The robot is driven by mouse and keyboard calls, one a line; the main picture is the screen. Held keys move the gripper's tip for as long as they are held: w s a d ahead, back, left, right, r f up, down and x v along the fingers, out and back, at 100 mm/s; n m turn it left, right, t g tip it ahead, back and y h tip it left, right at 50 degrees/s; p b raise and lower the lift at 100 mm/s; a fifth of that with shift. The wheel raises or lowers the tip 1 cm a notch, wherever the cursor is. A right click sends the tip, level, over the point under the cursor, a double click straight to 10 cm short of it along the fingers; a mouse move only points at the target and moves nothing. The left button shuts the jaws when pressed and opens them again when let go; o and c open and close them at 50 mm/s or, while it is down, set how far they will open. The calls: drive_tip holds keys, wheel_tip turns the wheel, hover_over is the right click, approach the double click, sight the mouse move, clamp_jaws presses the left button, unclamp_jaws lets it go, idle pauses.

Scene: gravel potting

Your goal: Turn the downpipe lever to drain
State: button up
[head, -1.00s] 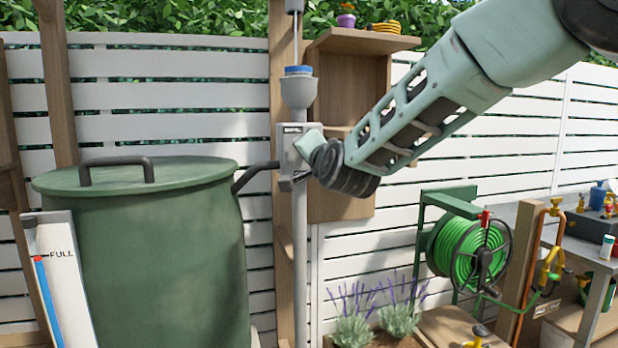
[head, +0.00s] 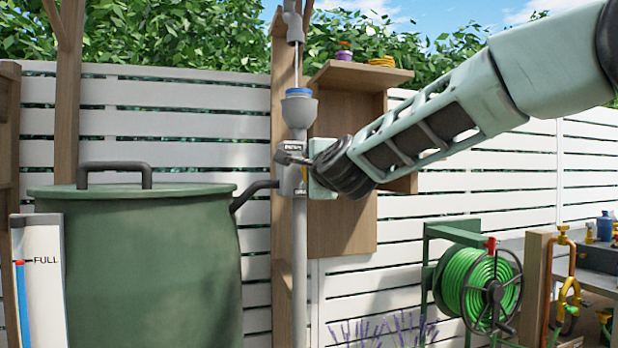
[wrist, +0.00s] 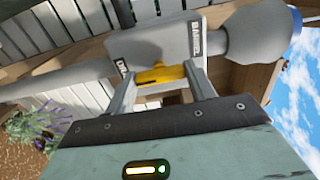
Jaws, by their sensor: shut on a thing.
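The grey diverter box (head: 286,180) sits on the downpipe (head: 299,250), below a grey funnel-shaped fitting. Its yellow lever (wrist: 160,73) shows between my two fingers in the wrist view. My gripper (head: 292,157) is at the front of the box, its fingers shut on the lever. In the head view my fingers and wrist hide most of the lever.
A green barrel (head: 140,270) stands left, joined to the box by a dark pipe (head: 252,192). A FULL gauge (head: 40,280) stands before it. A wooden shelf (head: 345,230) is close behind my wrist. A green hose reel (head: 480,285) stands lower right.

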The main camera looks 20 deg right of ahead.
idle(0.5)
drive_tip(key=o, duration=1)
drive_tip(key=shift+s, duration=0.1)
drive_tip(key=s+p, duration=0.3)
drive_tip(key=s, duration=1.4)
drive_tip(key=shift+s, duration=0.1)
